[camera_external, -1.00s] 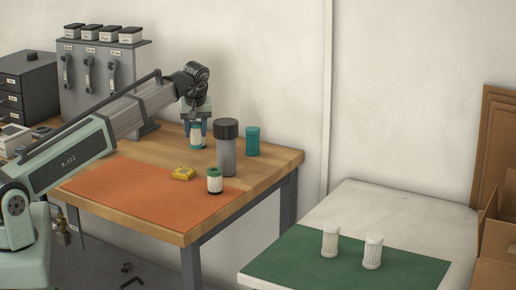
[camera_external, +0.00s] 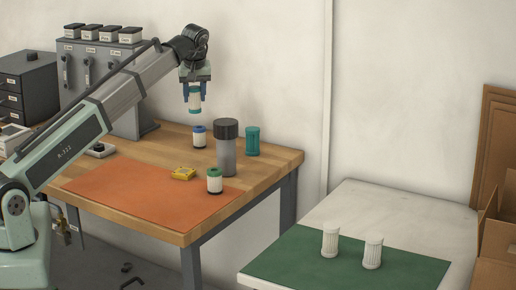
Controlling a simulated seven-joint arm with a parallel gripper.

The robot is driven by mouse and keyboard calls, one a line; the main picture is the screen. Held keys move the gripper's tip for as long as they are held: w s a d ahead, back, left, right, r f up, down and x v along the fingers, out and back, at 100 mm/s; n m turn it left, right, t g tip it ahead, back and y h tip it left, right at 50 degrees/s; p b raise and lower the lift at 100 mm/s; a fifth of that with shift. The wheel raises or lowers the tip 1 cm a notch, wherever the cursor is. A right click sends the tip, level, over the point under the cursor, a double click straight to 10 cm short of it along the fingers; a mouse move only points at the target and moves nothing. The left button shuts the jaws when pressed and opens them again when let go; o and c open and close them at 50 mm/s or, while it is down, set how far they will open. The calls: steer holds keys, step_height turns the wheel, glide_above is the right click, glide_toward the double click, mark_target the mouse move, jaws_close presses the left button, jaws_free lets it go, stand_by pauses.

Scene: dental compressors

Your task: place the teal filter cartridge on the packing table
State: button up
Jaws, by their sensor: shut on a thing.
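My gripper (camera_external: 195,90) is shut on the teal filter cartridge (camera_external: 195,101), a small pale cylinder with a teal end. It holds the cartridge upright in the air above the back of the wooden workbench, clear of the surface. The upper part of the cartridge is hidden between the fingers. The packing table (camera_external: 400,207), white with a green mat (camera_external: 310,265), stands at the lower right. Two white ribbed cartridges, one left (camera_external: 330,242) and one right (camera_external: 373,252), stand on its mat.
On the workbench (camera_external: 275,163) stand a blue-topped cartridge (camera_external: 199,137), a tall grey cylinder with a black cap (camera_external: 226,150), a teal cylinder (camera_external: 252,141), a green-topped cartridge (camera_external: 215,181) and a yellow item (camera_external: 183,174). Cardboard (camera_external: 497,230) stands at the far right. The packing table's back is clear.

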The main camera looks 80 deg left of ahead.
step_height(320, 180, up, 5)
steer(key=w+d+m+t, duration=0.2)
steer(key=w+d+m, duration=0.4)
steer(key=w+d, duration=2.4)
steer(key=w+d+m+h, duration=0.1)
steer(key=w+d, duration=0.3)
steer(key=d, duration=0.4)
steer(key=w+d+m, duration=0.1)
steer(key=w+d, duration=0.2)
steer(key=d, duration=0.6)
steer(key=shift+w+d+f, duration=0.1)
steer(key=shift+w+f, duration=0.05)
steer(key=shift+f, duration=6.6)
steer(key=shift+w+f, duration=0.1)
steer(key=shift+f, duration=6.6)
steer(key=shift+f, duration=0.15)
steer(key=o, duration=1)
steer(key=shift+o, duration=0.2)
